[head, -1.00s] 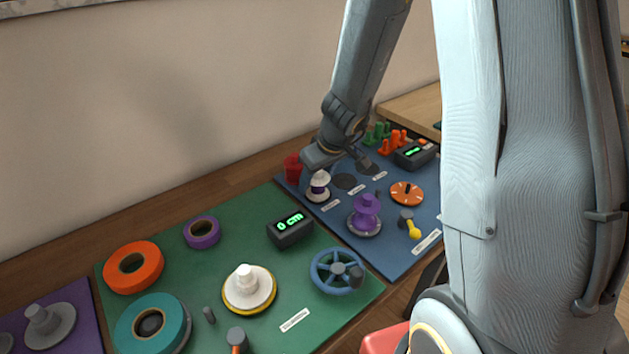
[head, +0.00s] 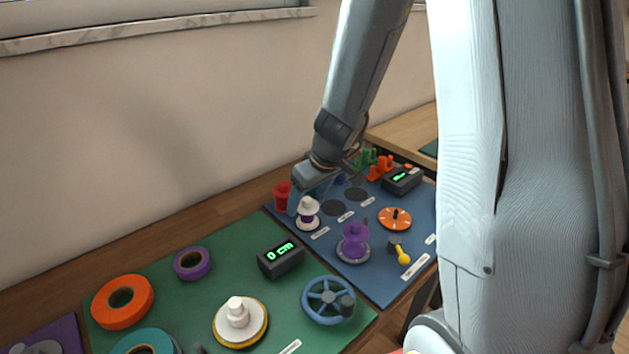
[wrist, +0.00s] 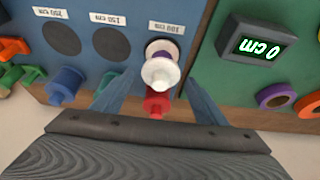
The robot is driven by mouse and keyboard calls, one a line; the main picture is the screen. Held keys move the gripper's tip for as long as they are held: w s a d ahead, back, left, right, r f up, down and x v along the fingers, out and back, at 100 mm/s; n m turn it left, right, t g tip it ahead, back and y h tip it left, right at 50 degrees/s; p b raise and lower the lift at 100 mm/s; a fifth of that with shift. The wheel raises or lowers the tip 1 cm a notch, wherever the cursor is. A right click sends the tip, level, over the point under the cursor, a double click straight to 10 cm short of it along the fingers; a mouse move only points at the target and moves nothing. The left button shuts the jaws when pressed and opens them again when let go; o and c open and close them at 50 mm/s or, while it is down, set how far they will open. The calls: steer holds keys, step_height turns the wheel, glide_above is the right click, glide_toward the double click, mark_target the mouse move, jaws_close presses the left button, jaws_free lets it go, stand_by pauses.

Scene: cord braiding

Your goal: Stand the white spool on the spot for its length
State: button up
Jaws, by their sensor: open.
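The white spool (head: 307,209), wound with purple cord, stands upright on the blue board at the spot labelled 100 cm. In the wrist view the white spool (wrist: 160,72) covers most of that spot, whose dark edge shows around its base. My gripper (wrist: 160,88) is open, with one finger on each side of the spool and a visible gap to each. In the head view my gripper (head: 312,188) is just above and behind the spool. Two bare dark spots, for 150 cm (wrist: 110,43) and 200 cm (wrist: 62,38), lie beside it.
A red spool (wrist: 157,103) stands close behind the white one, and a blue spool (wrist: 65,85) stands at the back edge. A purple spool (head: 354,242) stands in front on the blue board. A display (head: 281,258) reading 0 cm sits on the green board (head: 225,265).

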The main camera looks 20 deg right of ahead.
steer(key=v, duration=0.7)
steer(key=s+f+m+g, duration=0.1)
steer(key=s+m, duration=0.1)
steer(key=s, duration=0.6)
steer(key=s+a+f+m+g+h, duration=0.1)
steer(key=s+m+g, duration=0.1)
steer(key=s, duration=0.6)
steer(key=shift+s+m+h+p, duration=0.25)
steer(key=shift+m+h+p, duration=0.05)
steer(key=shift+p, duration=0.1)
steer(key=shift+f, duration=0.1)
